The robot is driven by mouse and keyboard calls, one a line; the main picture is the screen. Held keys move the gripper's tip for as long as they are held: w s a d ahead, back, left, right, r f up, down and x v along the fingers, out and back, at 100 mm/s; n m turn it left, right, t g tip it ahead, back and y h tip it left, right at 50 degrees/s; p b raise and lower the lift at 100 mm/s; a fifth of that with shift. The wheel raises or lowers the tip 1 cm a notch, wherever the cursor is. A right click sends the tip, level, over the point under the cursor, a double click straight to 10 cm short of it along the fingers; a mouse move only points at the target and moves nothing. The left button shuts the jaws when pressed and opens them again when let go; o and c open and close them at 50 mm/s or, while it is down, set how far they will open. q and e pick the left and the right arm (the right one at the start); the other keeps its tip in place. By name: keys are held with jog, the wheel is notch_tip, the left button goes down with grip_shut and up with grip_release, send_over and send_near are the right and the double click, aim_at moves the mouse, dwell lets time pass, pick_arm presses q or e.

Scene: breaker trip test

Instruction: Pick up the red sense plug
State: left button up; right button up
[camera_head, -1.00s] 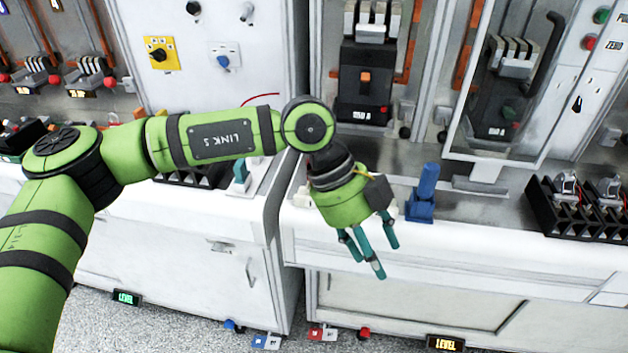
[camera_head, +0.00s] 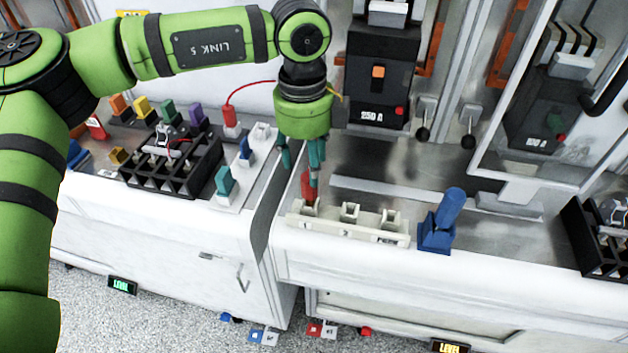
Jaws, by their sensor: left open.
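A red plug-like piece (camera_head: 307,188) stands upright at the left end of a white rack (camera_head: 372,233) on the right bench. My left gripper (camera_head: 303,172) points down right above and around it, its teal fingers apart. A second red piece with a red wire, a red plug (camera_head: 230,118), stands on the left bench, left of my gripper. I cannot tell from the picture which of the two is the sense plug. My right gripper is out of view.
A blue handled block (camera_head: 441,222) stands right of the rack. A black breaker (camera_head: 382,80) is on the panel behind. A black tray (camera_head: 172,165) and several coloured blocks are on the left bench. A gap separates the two benches. A glazed frame (camera_head: 540,110) stands at right.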

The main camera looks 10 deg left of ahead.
aim_at(309, 190)
pick_arm(q)
jog(key=shift+s+d+f+p, duration=0.15)
jog(key=shift+s+f+p, duration=0.55)
jog(key=shift+f+p, duration=0.35)
jog(key=f, duration=0.2)
jog(key=f+p, duration=0.1)
jog(key=shift+w+d+f, duration=0.1)
jog(key=shift+w+f, duration=0.1)
jog(key=shift+f, duration=0.45)
jog(key=c, duration=1.1)
grip_shut()
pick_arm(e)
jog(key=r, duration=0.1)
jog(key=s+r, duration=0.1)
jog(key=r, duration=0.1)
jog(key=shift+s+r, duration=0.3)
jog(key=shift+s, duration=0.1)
